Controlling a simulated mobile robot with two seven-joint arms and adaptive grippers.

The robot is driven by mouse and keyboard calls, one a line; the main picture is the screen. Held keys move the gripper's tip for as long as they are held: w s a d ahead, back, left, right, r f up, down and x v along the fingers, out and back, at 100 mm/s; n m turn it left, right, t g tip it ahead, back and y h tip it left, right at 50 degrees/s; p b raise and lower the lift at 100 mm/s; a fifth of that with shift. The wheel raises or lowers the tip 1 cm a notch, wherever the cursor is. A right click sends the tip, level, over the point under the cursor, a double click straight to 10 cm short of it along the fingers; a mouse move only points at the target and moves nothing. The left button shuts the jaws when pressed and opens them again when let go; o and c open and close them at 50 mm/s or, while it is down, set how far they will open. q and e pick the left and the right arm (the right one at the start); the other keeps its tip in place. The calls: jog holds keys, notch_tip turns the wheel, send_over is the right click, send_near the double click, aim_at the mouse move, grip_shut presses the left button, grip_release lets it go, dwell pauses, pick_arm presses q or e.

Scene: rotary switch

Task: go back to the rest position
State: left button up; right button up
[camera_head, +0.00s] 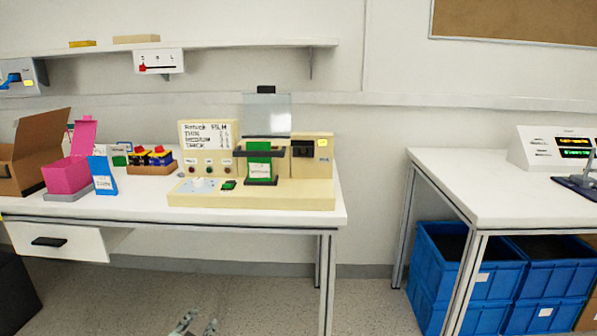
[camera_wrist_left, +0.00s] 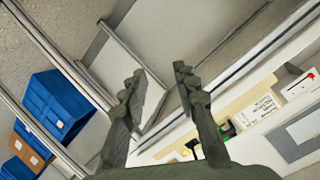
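My left gripper (camera_head: 197,325) shows at the bottom edge of the head view, low in front of the left table and over the floor. Its two fingertips are apart with nothing between them. In the left wrist view the same open fingers (camera_wrist_left: 160,78) frame bare background. The beige film machine (camera_head: 300,200) stands on the table, well above and apart from the gripper. My right gripper is in neither view.
The left table (camera_head: 120,208) has a drawer (camera_head: 60,242) under its left part. A pink box (camera_head: 66,176), a blue packet (camera_head: 103,177) and a cardboard box (camera_head: 35,150) stand on it. Blue bins (camera_head: 470,275) sit under the right table (camera_head: 465,185). Floor between the tables is clear.

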pick_arm(q)
jog(key=s+a+f+n+g, duration=0.1)
jog(key=s+f+n+g, duration=0.1)
jog(key=s+f, duration=0.6)
jog(key=s+a+f+n+g+y, duration=0.1)
jog(key=s+f+g, duration=0.4)
jog(key=s, duration=0.8)
jog(key=s+a+f+n+g, duration=0.2)
jog(key=s+f+g, duration=0.2)
jog(key=s+f, duration=0.6)
jog(key=shift+s+a+f+n, duration=0.15)
jog(key=shift+a+f+n, duration=0.2)
jog(key=shift+f, duration=0.25)
jog(key=shift+c, duration=0.4)
